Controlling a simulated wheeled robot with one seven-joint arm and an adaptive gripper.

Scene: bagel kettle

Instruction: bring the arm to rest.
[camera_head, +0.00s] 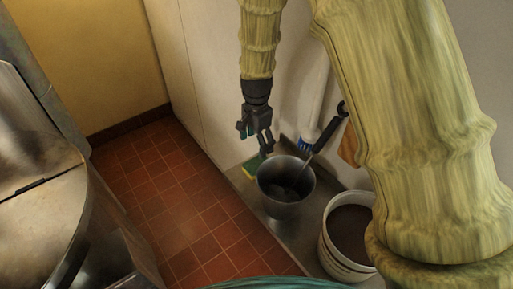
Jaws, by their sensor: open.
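My gripper (256,131) hangs at the end of my arm in the upper middle of the head view. Its dark fingers point down and are apart, with nothing visible between them. It is just above and left of a grey metal pot (285,204) in the picture. I cannot tell whether the fingertips touch anything. My arm's large yellowish links fill the right side and hide part of the wall and the counter.
The pot, with a dark-handled utensil (329,128) in it, stands on a metal counter (247,188). A large metal kettle (40,190) is at left. Red tiled floor (185,200) is clear between.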

